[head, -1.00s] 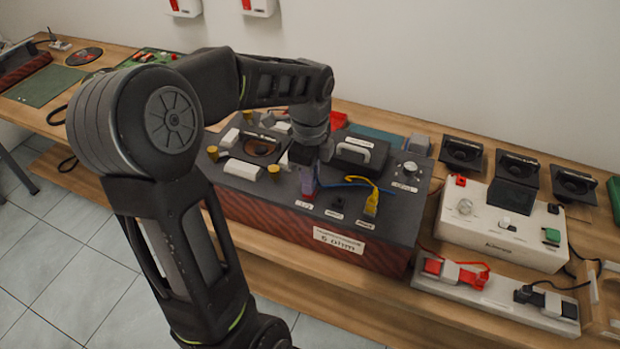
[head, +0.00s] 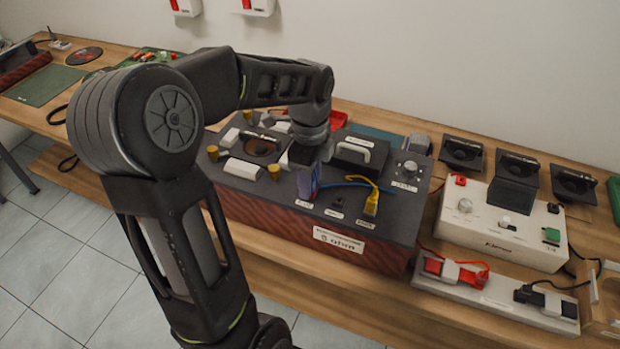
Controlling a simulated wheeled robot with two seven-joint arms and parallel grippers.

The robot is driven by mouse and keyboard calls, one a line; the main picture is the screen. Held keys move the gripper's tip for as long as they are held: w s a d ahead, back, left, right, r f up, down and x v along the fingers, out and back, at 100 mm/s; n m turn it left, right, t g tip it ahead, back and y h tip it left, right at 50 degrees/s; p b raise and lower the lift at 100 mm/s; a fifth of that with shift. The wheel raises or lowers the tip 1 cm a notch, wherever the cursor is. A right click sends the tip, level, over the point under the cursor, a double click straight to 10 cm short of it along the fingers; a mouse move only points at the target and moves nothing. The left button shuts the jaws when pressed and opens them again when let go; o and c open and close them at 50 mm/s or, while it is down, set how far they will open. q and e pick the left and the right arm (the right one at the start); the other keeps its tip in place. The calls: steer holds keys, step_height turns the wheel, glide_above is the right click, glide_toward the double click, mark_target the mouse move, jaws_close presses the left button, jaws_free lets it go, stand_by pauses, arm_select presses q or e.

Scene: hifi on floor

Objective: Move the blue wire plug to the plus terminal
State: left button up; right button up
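A dark box with a red front (head: 340,242) stands on the wooden bench and carries small labelled terminals along its front top edge. My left gripper (head: 307,181) reaches down over the left terminal of that row. A purple-blue plug (head: 307,184) shows at its fingertips, with a blue wire (head: 345,184) running right from it. The fingers are small and partly hidden, so their grip on the plug is unclear. A yellow plug (head: 371,204) stands at the right terminal. A dark socket (head: 335,212) between them is empty. My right gripper is not in view.
A white power-supply box (head: 503,231) and a white strip with red and black plugs (head: 495,299) lie to the right. Gold posts (head: 273,172), a black handled block (head: 357,152) and a knob (head: 408,168) stand on the dark box. Black stands line the back right.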

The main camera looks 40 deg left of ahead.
arm_select(q)
step_height(320, 180, up, 8)
steer(key=shift+f, duration=0.1)
stand_by(0.4)
step_height(320, 180, up, 5)
steer(key=p, duration=0.4)
stand_by(0.6)
steer(key=shift+f, duration=0.1)
stand_by(1.3)
